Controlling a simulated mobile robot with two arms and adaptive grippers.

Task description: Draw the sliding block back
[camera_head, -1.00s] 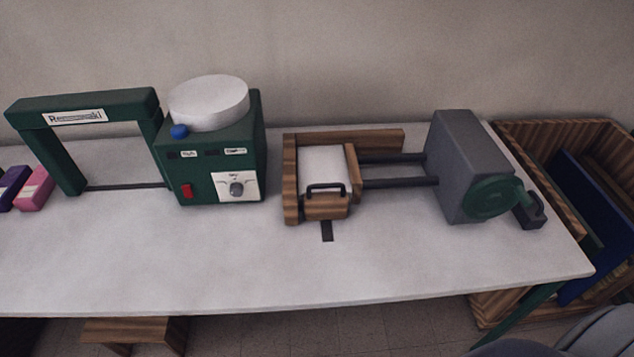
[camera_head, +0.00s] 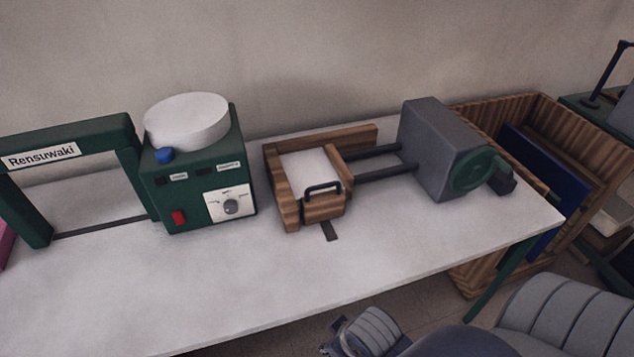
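The sliding block (camera_head: 323,208) is a small wooden block with a dark bar handle on top, at the front of a wooden frame (camera_head: 284,195) on the table. A white slab (camera_head: 308,172) lies inside the frame behind the block. A short dark slot shows in the table just in front of the block. Neither gripper shows; only grey ribbed parts of my own arm come in at the bottom right, apart from the block.
Dark rods join the frame to a grey box (camera_head: 425,140) with a green crank wheel (camera_head: 473,173). A green machine with a white round top (camera_head: 190,120) stands left. A wooden crate (camera_head: 545,105) is beyond the table's right end. The front tabletop (camera_head: 270,290) is clear.

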